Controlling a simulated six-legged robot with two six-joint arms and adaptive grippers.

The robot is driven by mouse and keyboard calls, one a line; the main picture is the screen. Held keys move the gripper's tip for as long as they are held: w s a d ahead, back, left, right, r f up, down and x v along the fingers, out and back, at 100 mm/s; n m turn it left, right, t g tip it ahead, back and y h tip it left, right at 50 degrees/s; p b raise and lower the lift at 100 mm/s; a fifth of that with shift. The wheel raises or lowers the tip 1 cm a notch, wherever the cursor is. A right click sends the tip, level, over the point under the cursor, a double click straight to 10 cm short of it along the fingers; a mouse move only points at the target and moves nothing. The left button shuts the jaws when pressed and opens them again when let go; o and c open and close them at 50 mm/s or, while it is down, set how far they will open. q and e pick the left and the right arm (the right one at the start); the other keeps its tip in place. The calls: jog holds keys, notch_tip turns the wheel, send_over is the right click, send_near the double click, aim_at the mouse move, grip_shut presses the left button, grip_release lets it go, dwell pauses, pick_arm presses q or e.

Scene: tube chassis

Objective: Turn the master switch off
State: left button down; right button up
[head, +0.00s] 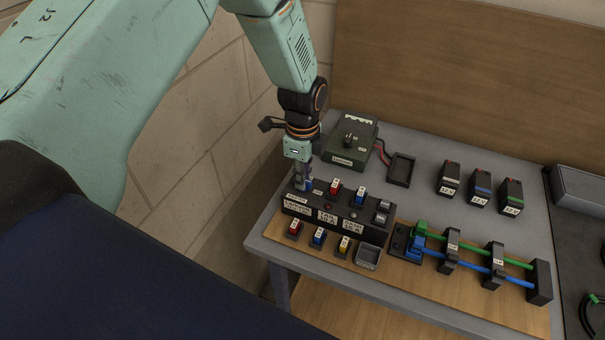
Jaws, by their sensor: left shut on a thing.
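The black switch panel (342,222) lies near the left end of the grey bench, with white labels on it. Its left end carries a label that seems to read master. My left gripper (302,184) points down onto that left end and is shut on the master switch, which it mostly hides. I cannot tell the switch's position. A red switch (335,187) and a blue switch (360,196) stand on the panel to the right of my gripper. My right gripper is not in view.
A green charger-like box (350,142) and a small black tray (400,170) stand behind the panel. Three batteries (480,188) stand at the back right. Several coloured plugs and a grey bin (368,257) sit in front. Green and blue rods (475,262) lie right.

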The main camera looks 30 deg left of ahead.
pick_arm(q)
jog(key=shift+r, duration=0.1)
jog(key=c, duration=1.3)
grip_release()
notch_tip(320, 180, up, 12)
jog(key=shift+f, duration=0.1)
